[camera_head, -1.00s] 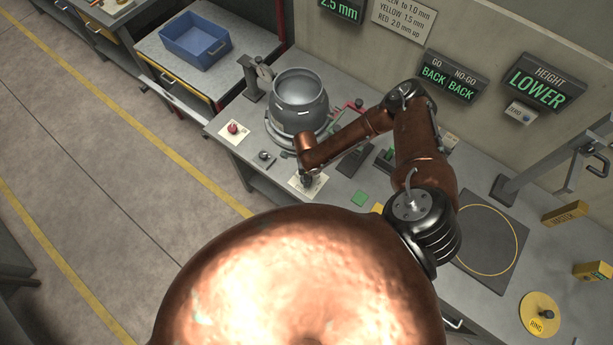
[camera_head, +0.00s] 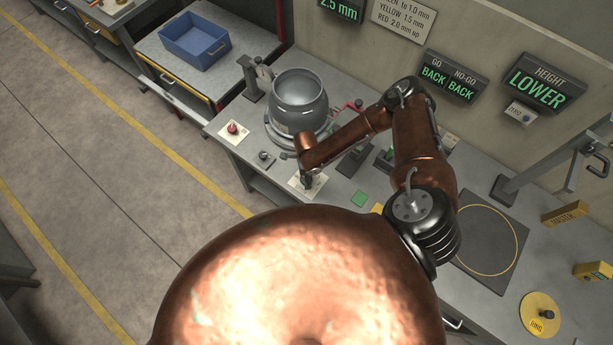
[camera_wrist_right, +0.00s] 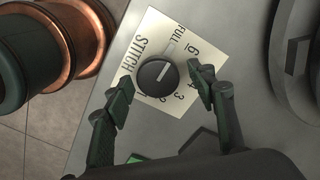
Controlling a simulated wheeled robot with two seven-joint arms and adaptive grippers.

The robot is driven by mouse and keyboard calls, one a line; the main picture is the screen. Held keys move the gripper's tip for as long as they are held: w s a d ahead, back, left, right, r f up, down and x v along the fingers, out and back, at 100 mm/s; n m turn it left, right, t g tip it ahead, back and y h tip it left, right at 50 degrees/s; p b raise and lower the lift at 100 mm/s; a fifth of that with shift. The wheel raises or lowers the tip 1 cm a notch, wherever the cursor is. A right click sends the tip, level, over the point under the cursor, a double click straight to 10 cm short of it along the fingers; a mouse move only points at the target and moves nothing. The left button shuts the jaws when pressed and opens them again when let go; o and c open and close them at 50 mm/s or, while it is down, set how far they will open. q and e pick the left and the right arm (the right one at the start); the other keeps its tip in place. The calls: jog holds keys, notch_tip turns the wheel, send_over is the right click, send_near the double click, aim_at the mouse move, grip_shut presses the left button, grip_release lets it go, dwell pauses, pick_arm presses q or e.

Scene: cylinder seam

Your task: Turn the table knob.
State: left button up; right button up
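The black round knob (camera_wrist_right: 154,74) sits on a white dial card (camera_wrist_right: 180,32) marked STITCH, FULL and numbers. A pale line on the knob points up and right in the right wrist view; the exact mark it points at is unclear. My right gripper (camera_wrist_right: 162,90) is open, with one dark finger on each side of the knob and gaps between. In the head view my right gripper (camera_head: 307,181) is over the card (camera_head: 294,183) at the table's front edge, and hides the knob. My left gripper is not in view.
A grey metal vessel (camera_head: 299,101) stands on a round base just behind my right gripper. A red button (camera_head: 233,128) is on a card to the left. A green square (camera_head: 359,199) lies to the right. The blue bin (camera_head: 194,42) is on another bench.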

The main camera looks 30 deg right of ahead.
jog(key=shift+a, duration=0.1)
notch_tip(320, 180, up, 12)
dwell(0.6)
jog(key=shift+s, duration=0.1)
dwell(0.4)
